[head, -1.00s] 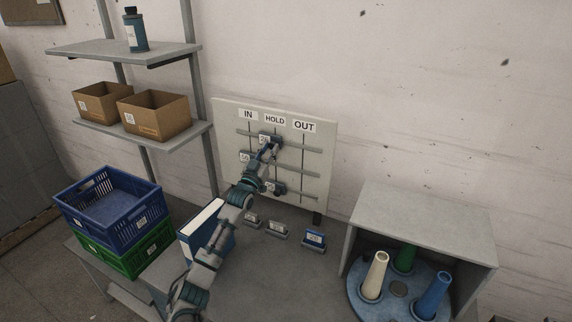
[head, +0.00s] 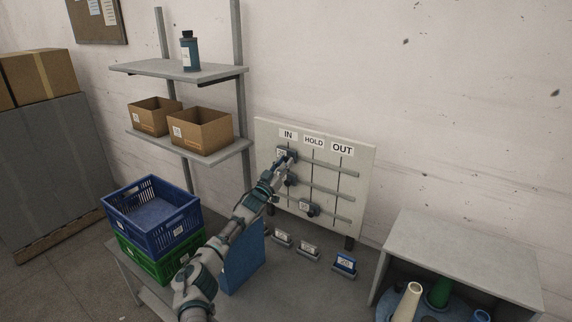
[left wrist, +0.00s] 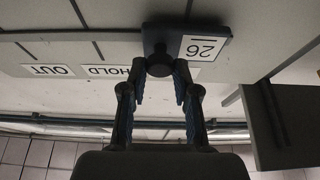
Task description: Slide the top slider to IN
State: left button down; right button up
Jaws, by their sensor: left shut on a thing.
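The top slider (head: 293,153) is a dark block with a white tag on the highest rail of a pale board (head: 362,170). It sits below the IN label (head: 288,135), about at the IN line. In the left wrist view, upside down, the slider (left wrist: 186,41) shows the tag 26 and a round knob (left wrist: 160,64). My left gripper (head: 286,164) is shut on this knob; its fingers (left wrist: 160,72) stand on both sides of it. The HOLD label (head: 314,141) and OUT label (head: 342,149) lie to the right. My right gripper is out of view.
The middle slider (head: 291,180) is close to my arm, and the bottom slider (head: 310,208) is lower right. Small tagged blocks (head: 308,249) stand below the board. Blue (head: 150,205) and green crates, a blue-sided box and a grey cone housing (head: 465,255) surround the work area.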

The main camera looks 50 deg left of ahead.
pick_arm(q)
jog(key=c, duration=1.3)
grip_release()
jog(key=shift+s+r, duration=0.1)
jog(key=shift+r, duration=0.15)
jog(key=o, duration=0.4)
jog(key=shift+a+f, duration=0.1)
jog(key=shift+a, duration=0.05)
jog(key=shift+w+a+f, duration=0.3)
jog(key=shift+a+f, duration=0.15)
jog(key=shift+a, duration=0.05)
jog(key=shift+d+r, duration=0.45)
jog(key=shift+d, duration=0.15)
jog(key=shift+a+r, duration=0.15)
jog(key=shift+r, duration=4.6)
jog(key=shift+a+f, duration=0.1)
jog(key=shift+a, duration=0.15)
